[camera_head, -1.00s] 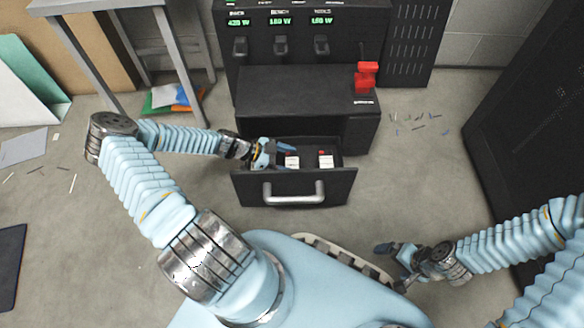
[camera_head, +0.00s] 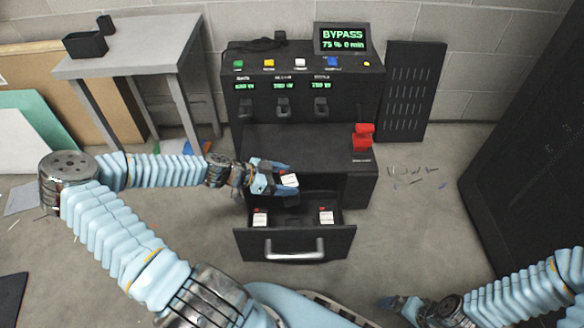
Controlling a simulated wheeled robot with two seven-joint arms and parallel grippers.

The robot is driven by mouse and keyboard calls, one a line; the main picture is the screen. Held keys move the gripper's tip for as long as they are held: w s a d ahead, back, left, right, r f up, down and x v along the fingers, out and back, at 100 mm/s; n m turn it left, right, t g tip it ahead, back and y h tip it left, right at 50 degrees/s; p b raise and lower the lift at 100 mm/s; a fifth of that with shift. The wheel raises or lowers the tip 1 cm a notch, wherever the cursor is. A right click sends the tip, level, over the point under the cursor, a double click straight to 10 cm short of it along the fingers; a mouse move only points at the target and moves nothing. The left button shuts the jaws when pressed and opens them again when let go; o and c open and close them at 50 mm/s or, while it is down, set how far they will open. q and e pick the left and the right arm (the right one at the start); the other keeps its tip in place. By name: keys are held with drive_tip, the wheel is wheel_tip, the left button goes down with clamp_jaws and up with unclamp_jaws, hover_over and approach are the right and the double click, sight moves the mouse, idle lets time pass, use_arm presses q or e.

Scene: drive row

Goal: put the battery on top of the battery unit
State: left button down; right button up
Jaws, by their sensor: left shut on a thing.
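The battery unit is a black cabinet (camera_head: 270,140) with a screen (camera_head: 342,37) reading BYPASS, 75 % 0 min. Its top (camera_head: 236,45) shows at the back. My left gripper (camera_head: 284,179) is shut on a battery (camera_head: 290,180), a small block with a white label, held above the rear of the open drawer (camera_head: 295,243). The fingers hide part of the battery. Two more batteries stay in the drawer, one at left (camera_head: 260,219) and one at right (camera_head: 326,217). My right gripper (camera_head: 397,304) is low at the bottom edge, away from the unit; its jaw gap is unclear.
A red switch (camera_head: 363,136) stands on the unit's right ledge. A black cable (camera_head: 255,44) lies on its top at the left. A grey table (camera_head: 135,50) with black bins is at left. A dark cabinet (camera_head: 530,150) stands at right. The drawer sticks out in front.

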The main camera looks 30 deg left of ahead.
use_arm(q)
wheel_tip(320, 180, up, 16)
drive_tip(key=n+t+y+p, duration=0.3)
drive_tip(key=n+y, duration=0.2)
drive_tip(key=n, duration=0.1)
use_arm(e)
wheel_tip(320, 180, up, 4)
use_arm(q)
drive_tip(key=w+a+f+b, duration=0.5)
drive_tip(key=w+a+f, duration=0.2)
drive_tip(key=w+f, duration=0.3)
drive_tip(key=shift+w+a+f+y+b, duration=0.2)
drive_tip(key=shift+w+f+y+b, duration=0.15)
drive_tip(key=shift+f, duration=0.6)
use_arm(e)
drive_tip(key=shift+f, duration=2.85)
use_arm(q)
drive_tip(key=shift+f, duration=0.1)
